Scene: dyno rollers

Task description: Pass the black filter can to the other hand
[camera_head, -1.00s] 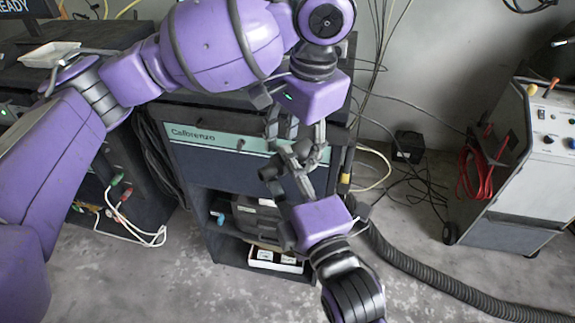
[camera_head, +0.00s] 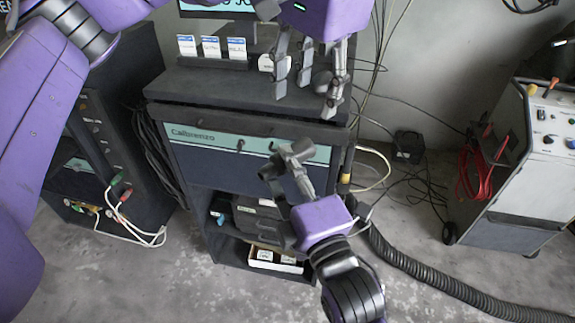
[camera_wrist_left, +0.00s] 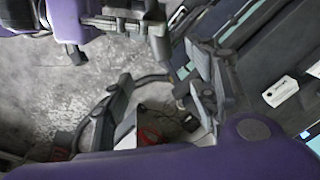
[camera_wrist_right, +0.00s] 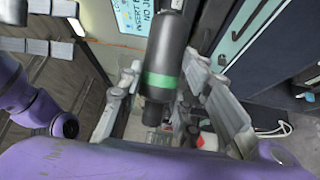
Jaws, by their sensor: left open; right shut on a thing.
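The black filter can (camera_wrist_right: 165,65) is a dark cylinder with a green band. In the right wrist view it stands between the fingers of my right gripper (camera_head: 287,160), which is shut on it in front of the cabinet. In the head view the can is hard to tell apart from the grey fingers. My left gripper (camera_head: 307,95) is open above the right one, its fingers pointing down in front of the cabinet top. It is apart from the can. In the left wrist view its fingers (camera_wrist_left: 158,92) are spread with nothing between them.
A dark cabinet (camera_head: 200,155) with a teal label strip stands behind the grippers. Several small cards (camera_head: 210,47) stand on its top. A white box (camera_head: 275,262) sits on its lowest shelf. A grey machine (camera_head: 520,170) stands at right. A ribbed hose (camera_head: 440,280) crosses the floor.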

